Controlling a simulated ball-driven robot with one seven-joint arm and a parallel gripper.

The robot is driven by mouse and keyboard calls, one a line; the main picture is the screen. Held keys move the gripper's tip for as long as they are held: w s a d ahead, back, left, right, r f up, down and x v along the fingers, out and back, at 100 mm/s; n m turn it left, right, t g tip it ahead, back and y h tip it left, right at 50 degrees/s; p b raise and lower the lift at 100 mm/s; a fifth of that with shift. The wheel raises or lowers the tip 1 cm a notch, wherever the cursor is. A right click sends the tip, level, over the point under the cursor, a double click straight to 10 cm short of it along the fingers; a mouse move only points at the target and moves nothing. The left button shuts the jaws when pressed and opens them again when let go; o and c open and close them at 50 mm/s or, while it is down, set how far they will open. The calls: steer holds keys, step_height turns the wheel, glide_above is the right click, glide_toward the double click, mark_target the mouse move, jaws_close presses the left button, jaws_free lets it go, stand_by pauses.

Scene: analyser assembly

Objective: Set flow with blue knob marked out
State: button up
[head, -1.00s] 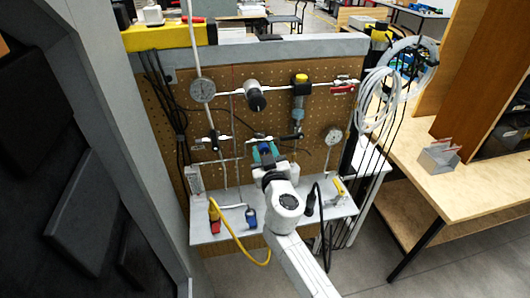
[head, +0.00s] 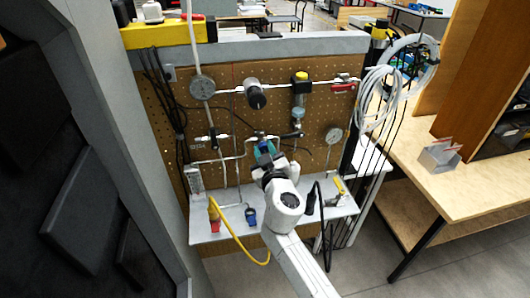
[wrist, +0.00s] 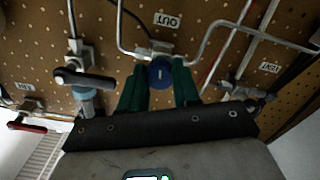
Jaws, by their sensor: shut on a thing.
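The blue knob (wrist: 160,74) sits on a metal valve body just below the OUT label (wrist: 166,20) in the wrist view. My gripper (wrist: 159,82) has its two green fingers on either side of the knob, shut on it. The knob's face shows a pale mark that stands roughly upright in the picture.
A black-handled valve (wrist: 84,77) is left of the fingers in the wrist view. A valve by the VENT label (wrist: 269,67) is at right, and a red lever (wrist: 27,127) is far left. Steel tubes run close around the knob. Gauges (head: 202,88) hang on the pegboard (head: 170,150).

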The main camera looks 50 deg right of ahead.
steer(key=n, duration=0.4)
steer(key=shift+a+n+b, duration=0.1)
steer(key=shift+n+b, duration=0.2)
steer(key=shift+b, duration=0.05)
steer(key=n, duration=0.4)
steer(key=shift+n, duration=0.3)
steer(key=n, duration=0.4)
steer(key=shift+f+n+p, duration=0.1)
steer(key=shift+n+p, duration=0.4)
steer(key=shift+n, duration=1.6)
steer(key=o, duration=1.1)
steer(key=shift+c, duration=0.2)
steer(key=b+v, duration=0.1)
steer(key=v, duration=0.9)
steer(key=shift+s+a, duration=0.25)
steer(key=shift+s, duration=0.1)
